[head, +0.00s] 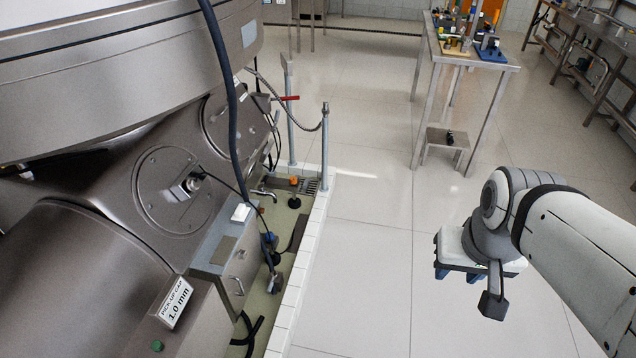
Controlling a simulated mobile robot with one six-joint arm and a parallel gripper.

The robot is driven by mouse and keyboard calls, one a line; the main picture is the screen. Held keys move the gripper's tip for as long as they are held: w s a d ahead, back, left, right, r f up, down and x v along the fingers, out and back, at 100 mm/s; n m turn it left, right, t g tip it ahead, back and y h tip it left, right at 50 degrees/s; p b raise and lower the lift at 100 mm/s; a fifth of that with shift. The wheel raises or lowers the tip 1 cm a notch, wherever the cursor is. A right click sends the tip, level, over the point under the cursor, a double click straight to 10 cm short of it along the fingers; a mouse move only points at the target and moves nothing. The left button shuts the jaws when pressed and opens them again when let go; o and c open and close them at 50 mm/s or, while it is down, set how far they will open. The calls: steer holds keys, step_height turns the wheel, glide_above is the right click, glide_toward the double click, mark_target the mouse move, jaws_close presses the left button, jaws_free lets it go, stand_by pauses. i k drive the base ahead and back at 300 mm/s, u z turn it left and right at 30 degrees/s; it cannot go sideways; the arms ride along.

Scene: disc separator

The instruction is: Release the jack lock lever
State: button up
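I cannot pick out a jack lock lever for certain. A large grey steel separator machine (110,170) fills the left side. A red handle (290,98) sticks out near its far end, and a small silver lever-like fitting (262,194) sits lower on its side; I cannot tell whether either is the lever. My gripper (458,271) hangs over open floor at the right, well apart from the machine. It is seen from above and behind, touching nothing that I can see. Its fingers are mostly hidden under its pale body, so their opening is unclear.
A white-tiled curb (297,290) edges a sunken greenish floor with hoses beside the machine. A chain hangs from a metal post (325,150). A steel table (470,57) with small parts and a low step stool (446,138) stand farther back. The middle floor is clear.

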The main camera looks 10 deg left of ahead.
mark_target(274, 274)
steer(key=u, duration=0.05)
steer(key=i, duration=1.45)
steer(key=u, duration=0.75)
steer(key=k, duration=0.8)
steer(key=u, duration=0.15)
steer(key=i, duration=0.85)
steer(key=z, duration=0.05)
